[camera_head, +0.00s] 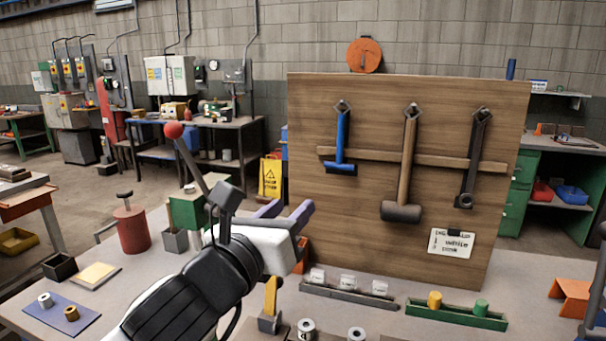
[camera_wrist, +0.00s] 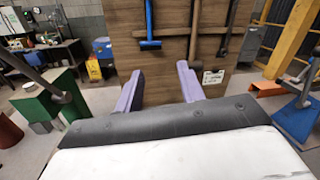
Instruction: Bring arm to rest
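My gripper (camera_head: 287,211) is raised over the workbench, in front of the lower left part of the wooden tool board. In the wrist view my gripper (camera_wrist: 159,85) has its two purple fingers spread apart, with nothing between them. My arm reaches in from the bottom of the head view, dark and white. The wooden board (camera_head: 375,230) carries a blue hammer (camera_head: 342,140), a wooden-handled mallet (camera_head: 408,170) and a dark wrench-like tool (camera_head: 475,155). None of them touches the gripper.
A lever with a red ball (camera_head: 173,130) and a green block (camera_head: 187,212) stand close left of my gripper. A red can (camera_head: 131,228) is farther left. A green tray (camera_head: 455,315) with two pegs lies at the front right. A grey rack (camera_head: 347,294) holds small white blocks.

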